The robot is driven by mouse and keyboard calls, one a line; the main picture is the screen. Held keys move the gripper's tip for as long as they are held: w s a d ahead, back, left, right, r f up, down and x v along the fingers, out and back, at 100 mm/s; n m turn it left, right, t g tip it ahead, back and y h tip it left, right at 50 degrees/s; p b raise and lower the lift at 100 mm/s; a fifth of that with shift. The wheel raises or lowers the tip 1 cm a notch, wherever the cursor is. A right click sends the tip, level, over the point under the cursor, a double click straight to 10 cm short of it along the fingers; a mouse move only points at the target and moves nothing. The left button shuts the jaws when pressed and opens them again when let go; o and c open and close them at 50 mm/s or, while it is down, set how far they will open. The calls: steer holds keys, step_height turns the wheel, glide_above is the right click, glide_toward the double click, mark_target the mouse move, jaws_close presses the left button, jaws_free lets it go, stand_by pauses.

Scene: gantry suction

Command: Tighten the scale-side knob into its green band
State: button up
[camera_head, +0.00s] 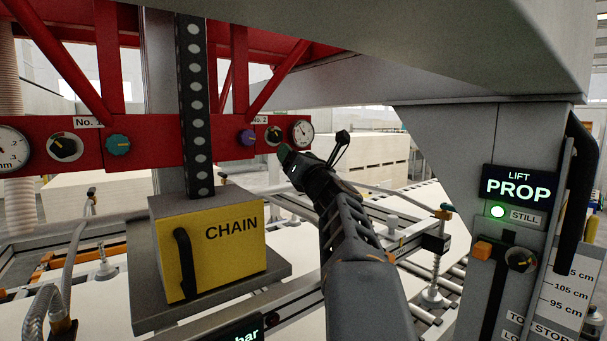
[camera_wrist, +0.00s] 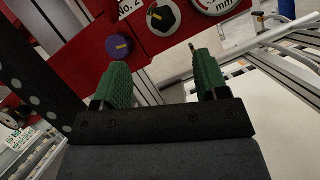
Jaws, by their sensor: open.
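My gripper (camera_head: 296,157) is open and empty, just below the red beam at its No. 2 end. In the wrist view, its green finger pads (camera_wrist: 163,68) stand apart. Beyond them is a black knob on a pale dial (camera_wrist: 162,17), with a purple knob (camera_wrist: 119,46) to its left. The head view shows this black knob (camera_head: 273,135) and the purple knob (camera_head: 246,136) too. Another black knob (camera_head: 521,259) is on the lift prop column, beside the cm scale (camera_head: 568,290). I cannot tell which is the scale-side knob; no green band is clear.
A mm gauge (camera_head: 302,133) is right of the No. 2 knobs. Left are another black dial knob (camera_head: 66,147) and a teal knob (camera_head: 118,145). The yellow CHAIN box (camera_head: 225,250) and perforated black strip (camera_head: 194,100) stand left of my arm. The prop lamp reads STILL (camera_head: 514,213).

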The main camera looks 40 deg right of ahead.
steer(key=shift+b+v, duration=0.4)
steer(key=shift+v, duration=1.35)
